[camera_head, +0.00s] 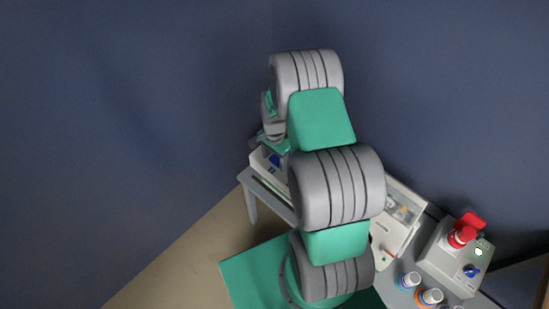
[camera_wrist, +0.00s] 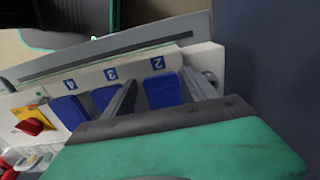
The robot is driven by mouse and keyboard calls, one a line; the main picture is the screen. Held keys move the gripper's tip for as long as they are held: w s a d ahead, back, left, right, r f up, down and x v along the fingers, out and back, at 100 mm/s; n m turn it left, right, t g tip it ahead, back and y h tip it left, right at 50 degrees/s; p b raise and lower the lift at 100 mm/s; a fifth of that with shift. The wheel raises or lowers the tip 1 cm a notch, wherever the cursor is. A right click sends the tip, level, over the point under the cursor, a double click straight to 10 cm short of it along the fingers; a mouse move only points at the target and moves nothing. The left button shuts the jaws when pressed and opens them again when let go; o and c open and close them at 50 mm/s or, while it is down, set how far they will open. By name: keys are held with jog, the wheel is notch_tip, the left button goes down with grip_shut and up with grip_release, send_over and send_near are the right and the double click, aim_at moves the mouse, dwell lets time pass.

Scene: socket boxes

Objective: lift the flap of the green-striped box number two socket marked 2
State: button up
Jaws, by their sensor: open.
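In the wrist view a pale box (camera_wrist: 210,58) with a thin green stripe carries several blue socket flaps in a row, labelled 4, 3 and 2. The flap (camera_wrist: 162,91) under the label 2 (camera_wrist: 157,62) is the rightmost and looks closed. My gripper (camera_wrist: 160,84) is open, one finger on each side of this flap. Whether the fingers touch it I cannot tell. The flap of socket 3 (camera_wrist: 103,97) is partly behind the left finger. In the head view the box (camera_head: 259,163) is mostly hidden behind my arm; my gripper (camera_head: 272,132) shows just above it.
A red knob on a yellow plate (camera_wrist: 33,126) sits at the box's left end. In the head view a grey table (camera_head: 249,181) bears the box, another pale box (camera_head: 396,231), a grey box with a red button (camera_head: 461,237), and small jars (camera_head: 430,297). A dark wall stands close behind.

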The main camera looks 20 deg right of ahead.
jog(key=shift+c, duration=0.5)
grip_shut()
